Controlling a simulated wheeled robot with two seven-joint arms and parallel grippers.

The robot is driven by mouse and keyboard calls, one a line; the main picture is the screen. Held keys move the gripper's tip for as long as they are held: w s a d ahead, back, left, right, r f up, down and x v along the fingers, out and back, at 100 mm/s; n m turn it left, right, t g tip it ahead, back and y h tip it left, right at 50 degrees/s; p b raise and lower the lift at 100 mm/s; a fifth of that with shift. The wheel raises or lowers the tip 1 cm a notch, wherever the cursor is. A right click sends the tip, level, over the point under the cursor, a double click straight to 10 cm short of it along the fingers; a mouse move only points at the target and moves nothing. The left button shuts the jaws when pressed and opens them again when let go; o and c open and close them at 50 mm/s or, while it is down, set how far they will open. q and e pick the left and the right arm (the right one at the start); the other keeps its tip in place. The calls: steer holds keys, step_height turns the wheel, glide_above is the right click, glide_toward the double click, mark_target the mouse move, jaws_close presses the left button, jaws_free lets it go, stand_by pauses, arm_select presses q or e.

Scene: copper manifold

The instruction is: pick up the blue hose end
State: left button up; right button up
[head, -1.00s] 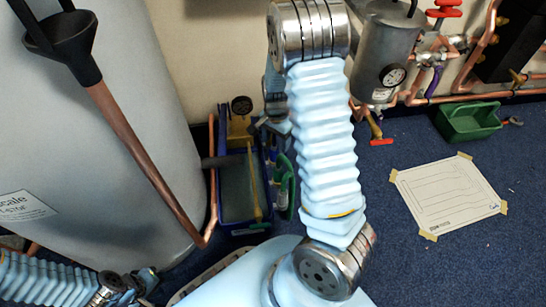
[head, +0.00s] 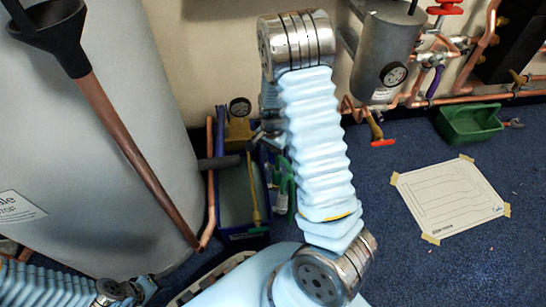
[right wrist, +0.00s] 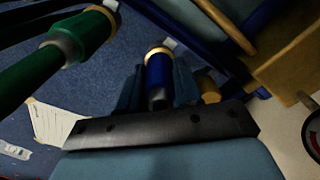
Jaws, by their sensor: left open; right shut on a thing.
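The blue hose end (right wrist: 157,75), with a brass ring near its tip, sits between the two dark fingers of my right gripper (right wrist: 158,88) in the right wrist view. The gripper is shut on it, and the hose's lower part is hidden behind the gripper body. In the head view my right arm covers most of that gripper. My left gripper (head: 140,289) is at the bottom left of the head view, open and far from the blue hose end.
A green hose end (right wrist: 82,38) lies left of the blue one. A blue trough (head: 237,232) stands beside the grey tank (head: 110,200) and copper pipes.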

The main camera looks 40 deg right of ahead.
jaws_close()
steer(key=shift+r, duration=0.25)
step_height(320, 180, up, 4)
steer(key=shift+s+f+p, duration=0.15)
steer(key=shift+f+p, duration=0.05)
steer(key=shift+p, duration=0.9)
steer(key=s+r+p, duration=0.6)
steer(key=s+r, duration=0.3)
steer(key=s, duration=0.4)
steer(key=shift+s+a+p, duration=0.3)
steer(key=shift+s+p, duration=0.05)
